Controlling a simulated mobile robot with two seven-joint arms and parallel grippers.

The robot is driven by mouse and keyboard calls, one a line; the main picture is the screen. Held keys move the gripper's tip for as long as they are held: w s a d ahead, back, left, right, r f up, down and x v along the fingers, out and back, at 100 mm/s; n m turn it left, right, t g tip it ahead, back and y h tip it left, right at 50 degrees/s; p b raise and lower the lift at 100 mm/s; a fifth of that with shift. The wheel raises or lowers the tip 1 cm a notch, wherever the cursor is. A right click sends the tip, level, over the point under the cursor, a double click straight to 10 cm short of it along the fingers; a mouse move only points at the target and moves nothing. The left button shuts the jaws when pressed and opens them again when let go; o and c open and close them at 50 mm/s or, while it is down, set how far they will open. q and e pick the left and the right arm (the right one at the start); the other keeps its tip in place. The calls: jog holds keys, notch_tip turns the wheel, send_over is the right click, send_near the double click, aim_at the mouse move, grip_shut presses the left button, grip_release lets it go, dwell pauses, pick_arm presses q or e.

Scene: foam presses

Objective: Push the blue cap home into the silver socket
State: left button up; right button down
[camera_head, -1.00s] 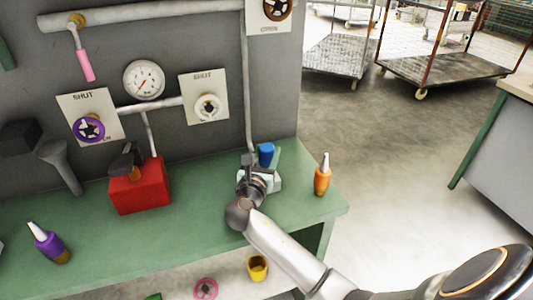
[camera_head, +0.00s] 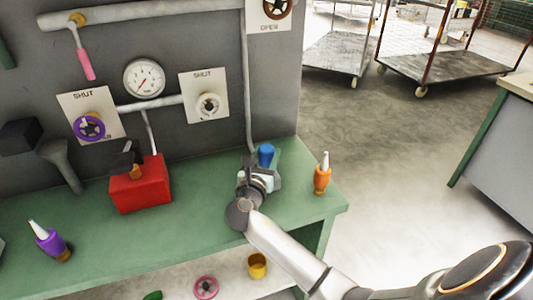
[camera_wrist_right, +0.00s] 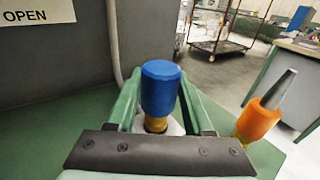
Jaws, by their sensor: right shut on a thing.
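The blue cap (camera_head: 266,153) stands upright near the back right of the green bench, just beyond my right gripper (camera_head: 262,170). In the right wrist view the blue cap (camera_wrist_right: 160,86) sits between my two green fingers, with a brass-coloured neck (camera_wrist_right: 156,124) under it. A pale, silvery piece (camera_wrist_right: 174,128) shows below the neck, likely the socket, mostly hidden by my gripper. I cannot tell how deep the cap sits. My right gripper is shut on the blue cap. My left gripper is not in view.
An orange bottle (camera_head: 322,175) stands close to the right, near the bench (camera_head: 205,205) edge. A red box (camera_head: 140,188) and a purple bottle (camera_head: 48,240) are further left. A grey panel with pipes, a gauge (camera_head: 144,78) and valves rises behind.

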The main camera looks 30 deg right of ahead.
aim_at(266, 164)
jog(key=shift+f+b, duration=0.8)
jog(key=shift+f, duration=0.9)
jog(key=shift+c, duration=1.1)
grip_release()
jog(key=v, duration=1.2)
jog(key=shift+s+a, duration=0.2)
jog(key=shift+s, duration=0.05)
